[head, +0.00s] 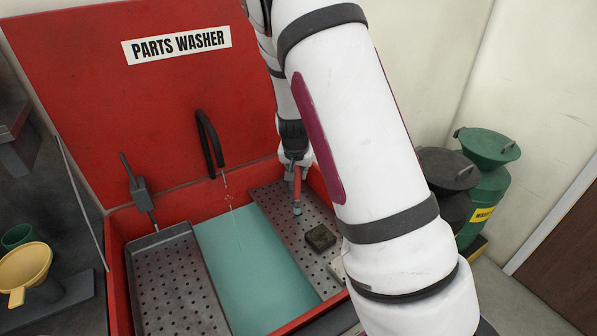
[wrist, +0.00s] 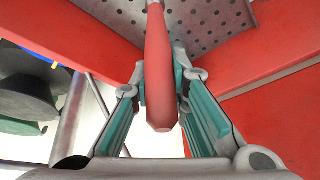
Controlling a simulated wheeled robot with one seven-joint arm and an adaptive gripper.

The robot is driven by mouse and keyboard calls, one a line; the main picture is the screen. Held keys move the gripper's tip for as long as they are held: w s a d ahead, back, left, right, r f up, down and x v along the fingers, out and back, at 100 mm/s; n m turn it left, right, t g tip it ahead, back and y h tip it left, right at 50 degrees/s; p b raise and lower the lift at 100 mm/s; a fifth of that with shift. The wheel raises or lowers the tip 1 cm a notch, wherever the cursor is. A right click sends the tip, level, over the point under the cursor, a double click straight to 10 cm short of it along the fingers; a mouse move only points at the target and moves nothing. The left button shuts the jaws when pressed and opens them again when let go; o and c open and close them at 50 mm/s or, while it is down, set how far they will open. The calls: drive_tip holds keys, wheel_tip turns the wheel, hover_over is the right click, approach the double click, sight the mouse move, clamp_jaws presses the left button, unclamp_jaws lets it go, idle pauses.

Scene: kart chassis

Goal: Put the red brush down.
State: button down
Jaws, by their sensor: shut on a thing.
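My gripper (head: 296,166) is shut on the red brush (head: 297,188) over the right perforated shelf (head: 268,200) of the parts washer. The brush hangs roughly upright, its grey lower end close to the shelf; I cannot tell whether it touches. In the wrist view the red brush handle (wrist: 158,65) lies between the two fingers of my gripper (wrist: 160,88), its rounded end towards the camera. The perforated shelf (wrist: 215,22) shows beyond it. The bristles are out of the wrist view.
On the same shelf lie a dark block (head: 320,237) and a pale piece (head: 337,268), partly behind my arm. Teal liquid (head: 250,260) fills the middle, with a spout (head: 210,145) above. A left perforated tray (head: 175,285) is empty. The red lid (head: 150,95) stands open behind.

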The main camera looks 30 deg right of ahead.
drive_tip(key=c, duration=1.6)
unclamp_jaws()
drive_tip(key=shift+f, duration=0.1)
drive_tip(key=shift+o, duration=0.2)
drive_tip(key=shift+s+a+r, duration=0.1)
drive_tip(key=shift+r, duration=0.45)
drive_tip(key=s+a+r+n+y, duration=0.1)
drive_tip(key=s+a+r, duration=0.2)
drive_tip(key=r, duration=0.3)
drive_tip(key=s+a+r+y+p, duration=0.1)
drive_tip(key=s+a+r, duration=0.15)
drive_tip(key=r, duration=0.25)
drive_tip(key=s+a+r+n, duration=0.1)
drive_tip(key=s+a+r, duration=0.25)
drive_tip(key=r, duration=0.25)
drive_tip(key=s+a+r+n, duration=0.2)
drive_tip(key=s+r, duration=0.1)
drive_tip(key=s, duration=0.4)
drive_tip(key=s+a+r+n+t, duration=0.1)
drive_tip(key=s+a+r+n, duration=0.1)
drive_tip(key=s, duration=0.6)
drive_tip(key=s+a+r+n, duration=0.2)
drive_tip(key=s+a+r, duration=0.1)
drive_tip(key=s, duration=0.4)
drive_tip(key=shift+s+r+n+y, duration=0.3)
drive_tip(key=shift+r+n+y, duration=0.1)
drive_tip(key=shift+r, duration=0.45)
